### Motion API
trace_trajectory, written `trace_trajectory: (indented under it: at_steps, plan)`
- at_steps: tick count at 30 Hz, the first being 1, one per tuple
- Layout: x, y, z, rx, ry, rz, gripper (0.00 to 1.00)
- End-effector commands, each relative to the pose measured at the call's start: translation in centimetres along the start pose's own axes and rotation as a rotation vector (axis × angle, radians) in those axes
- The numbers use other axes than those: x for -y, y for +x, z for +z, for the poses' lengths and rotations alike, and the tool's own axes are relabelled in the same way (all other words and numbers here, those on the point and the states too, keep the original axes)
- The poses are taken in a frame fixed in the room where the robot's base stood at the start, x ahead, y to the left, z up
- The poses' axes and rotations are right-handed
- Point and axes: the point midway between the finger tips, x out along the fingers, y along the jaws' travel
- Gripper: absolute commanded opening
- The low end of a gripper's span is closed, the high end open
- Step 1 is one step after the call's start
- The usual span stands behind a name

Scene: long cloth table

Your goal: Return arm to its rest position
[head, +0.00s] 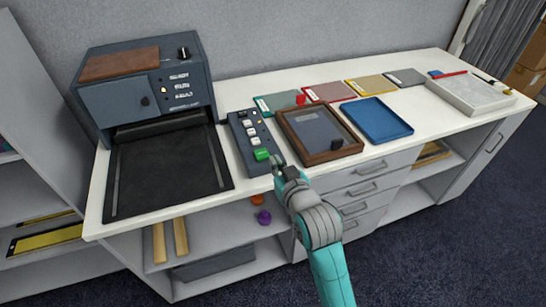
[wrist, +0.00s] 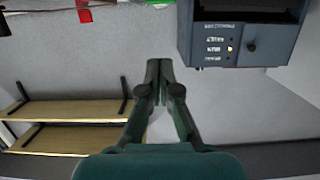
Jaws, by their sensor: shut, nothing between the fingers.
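My gripper (head: 277,160) is at the front edge of the white-topped counter (head: 245,185), beside the front end of a dark control box (head: 250,135) with a green button (head: 261,154). I cannot tell whether it touches the box. My teal arm reaches up from the bottom of the head view. In the wrist view the two fingers (wrist: 158,72) are together, with nothing between them.
A blue-grey machine (head: 145,85) with a black bed stands at the left; it also shows in the wrist view (wrist: 240,42). A wooden-framed tray (head: 333,157), a blue tray (head: 376,120), coloured folders and a pale tray (head: 492,107) lie to the right. Open shelves and drawers are below.

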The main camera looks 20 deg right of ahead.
Motion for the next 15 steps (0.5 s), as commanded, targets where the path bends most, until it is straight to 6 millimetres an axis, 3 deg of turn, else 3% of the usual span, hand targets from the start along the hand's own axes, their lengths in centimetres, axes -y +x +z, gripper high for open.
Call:
trace_trajectory:
  at_steps: [8, 11, 15]
  plan:
    - [0.0, -0.3, 0.6, 0.002, 0.0, 0.0, 0.0]
    - [0.0, -1.2, 2.4, 0.008, 0.0, 0.0, 0.0]
    - [0.0, -3.7, 6.1, 0.015, 0.0, 0.0, 0.0]
